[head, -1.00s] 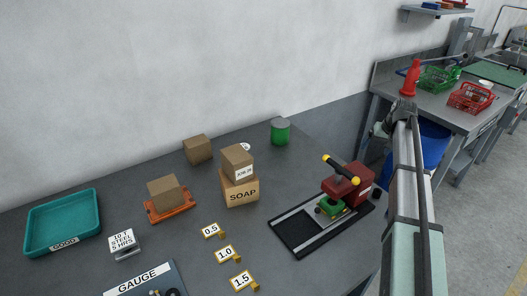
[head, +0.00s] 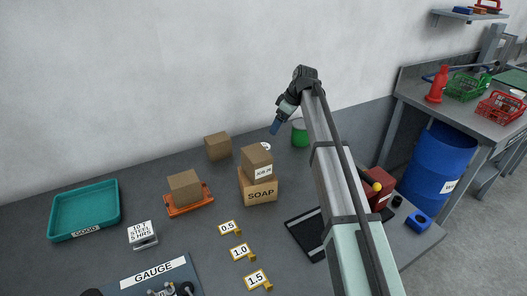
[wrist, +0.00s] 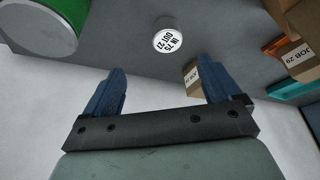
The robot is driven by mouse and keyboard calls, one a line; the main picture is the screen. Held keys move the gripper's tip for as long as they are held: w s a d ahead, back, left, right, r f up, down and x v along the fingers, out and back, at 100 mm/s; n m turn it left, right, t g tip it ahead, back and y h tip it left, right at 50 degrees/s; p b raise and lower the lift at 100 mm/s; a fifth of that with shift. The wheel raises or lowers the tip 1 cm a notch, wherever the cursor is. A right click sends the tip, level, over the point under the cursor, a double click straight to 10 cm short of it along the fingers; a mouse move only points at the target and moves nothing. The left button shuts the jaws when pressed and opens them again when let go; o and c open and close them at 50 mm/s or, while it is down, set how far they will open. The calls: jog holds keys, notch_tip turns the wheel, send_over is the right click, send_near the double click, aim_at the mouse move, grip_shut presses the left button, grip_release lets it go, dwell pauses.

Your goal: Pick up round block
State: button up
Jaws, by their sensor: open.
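The round block, a small white disc-like piece with printed text (wrist: 168,41), stands on the grey table beyond my fingertips in the wrist view, near the middle top. In the head view its pale top (head: 266,146) shows just behind the stacked boxes. My gripper (wrist: 161,68) has two blue fingers spread wide with nothing between them. In the head view my gripper (head: 276,127) hangs above the table's back, close to the round block and apart from it.
A green can (head: 299,133) stands right of the round block. A JOB 29 box (head: 257,163) sits on a SOAP box (head: 260,190) in front. Another brown box (head: 218,146) is to the left. The wall is close behind.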

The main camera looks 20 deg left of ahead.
jog(key=a, duration=0.1)
send_near(269, 147)
jog(key=a+f, duration=0.3)
jog(key=f, duration=0.1)
jog(key=shift+w+a+f, duration=0.15)
jog(key=shift+a+f, duration=0.1)
jog(key=shift+a, duration=0.15)
jog(key=shift+x, duration=2.7)
jog(key=c, duration=1.3)
jog(key=shift+r, duration=0.2)
